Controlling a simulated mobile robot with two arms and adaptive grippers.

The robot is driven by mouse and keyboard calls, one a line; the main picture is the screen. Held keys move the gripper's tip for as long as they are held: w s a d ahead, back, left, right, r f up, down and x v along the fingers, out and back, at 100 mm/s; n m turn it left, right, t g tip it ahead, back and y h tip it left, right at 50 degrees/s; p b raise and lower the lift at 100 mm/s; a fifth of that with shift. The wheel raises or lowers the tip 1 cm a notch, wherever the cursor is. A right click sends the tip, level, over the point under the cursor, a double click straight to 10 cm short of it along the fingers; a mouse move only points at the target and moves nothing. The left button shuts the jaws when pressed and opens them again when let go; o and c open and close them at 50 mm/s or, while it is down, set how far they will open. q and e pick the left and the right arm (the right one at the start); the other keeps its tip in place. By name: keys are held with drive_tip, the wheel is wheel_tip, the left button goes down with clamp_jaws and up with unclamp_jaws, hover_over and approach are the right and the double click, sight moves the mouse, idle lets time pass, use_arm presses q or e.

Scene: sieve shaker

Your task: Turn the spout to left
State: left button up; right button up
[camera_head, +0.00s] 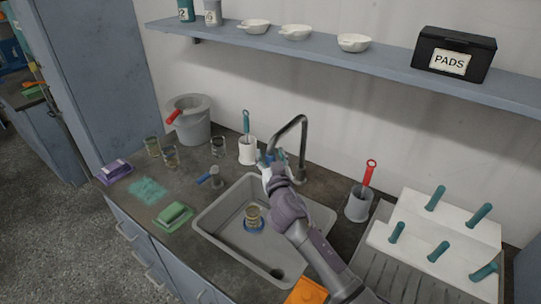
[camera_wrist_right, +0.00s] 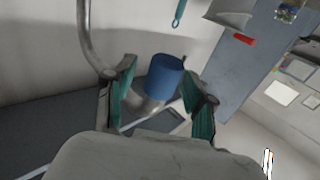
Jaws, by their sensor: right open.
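The spout (camera_head: 300,135) is a grey, hooked tube rising behind the sink (camera_head: 212,222) and bending over to the left. It also shows at the left of the right wrist view (camera_wrist_right: 88,40), outside the fingers. I cannot tell whether a finger touches the knob. My arm partly hides the tap's base. My left gripper is out of view.
A jar on a blue base (camera_head: 253,217) stands in the sink. A white holder with a brush (camera_head: 247,150) stands close left of my gripper.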

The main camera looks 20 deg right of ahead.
drive_tip(key=shift+a, duration=0.1)
drive_tip(key=c, duration=0.6)
clamp_jaws()
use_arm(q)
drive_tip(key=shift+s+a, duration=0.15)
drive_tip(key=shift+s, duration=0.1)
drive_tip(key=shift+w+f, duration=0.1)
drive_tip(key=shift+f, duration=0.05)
